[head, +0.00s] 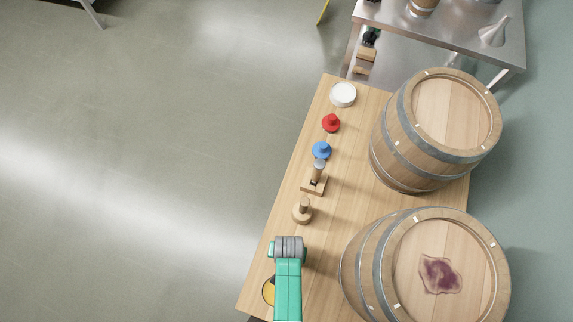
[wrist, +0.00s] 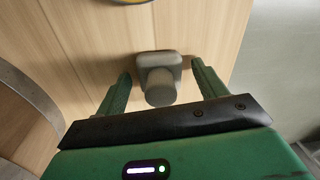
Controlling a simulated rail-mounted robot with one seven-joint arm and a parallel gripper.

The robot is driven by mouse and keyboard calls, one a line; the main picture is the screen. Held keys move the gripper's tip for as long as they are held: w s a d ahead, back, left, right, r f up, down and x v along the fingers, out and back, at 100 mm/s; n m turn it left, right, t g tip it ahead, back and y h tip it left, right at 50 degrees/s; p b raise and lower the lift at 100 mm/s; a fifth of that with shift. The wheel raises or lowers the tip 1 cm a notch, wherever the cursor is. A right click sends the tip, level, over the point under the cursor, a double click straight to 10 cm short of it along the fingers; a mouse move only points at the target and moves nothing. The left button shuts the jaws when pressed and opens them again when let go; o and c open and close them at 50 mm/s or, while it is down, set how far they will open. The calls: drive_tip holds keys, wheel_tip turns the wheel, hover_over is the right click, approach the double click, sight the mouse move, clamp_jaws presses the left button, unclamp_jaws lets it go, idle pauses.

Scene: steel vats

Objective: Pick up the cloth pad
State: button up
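A grey pad with a rounded square base and a stubby round grip, which I take to be the cloth pad (wrist: 160,62), sits on the wooden table in the wrist view. My gripper (wrist: 160,70) is open, with one green finger on each side of the pad. Gaps show between the fingers and the pad, so it is not gripped. In the head view my green arm reaches over the near part of the table and hides the pad and the fingertips.
Wooden tools (head: 302,211), a blue-knobbed piece (head: 321,151), a red one (head: 331,123) and a white dish (head: 343,94) line the table's left side. A yellow item (head: 268,290) lies beside my arm. Two barrels stand right; the nearer barrel (head: 405,235) has a purple stain.

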drive_tip(key=c, duration=0.8)
drive_tip(key=shift+c, duration=0.2)
wheel_tip(320, 180, up, 10)
drive_tip(key=p, duration=0.3)
drive_tip(key=shift+p, duration=0.3)
drive_tip(key=shift+o, duration=0.9)
drive_tip(key=shift+c, duration=0.6)
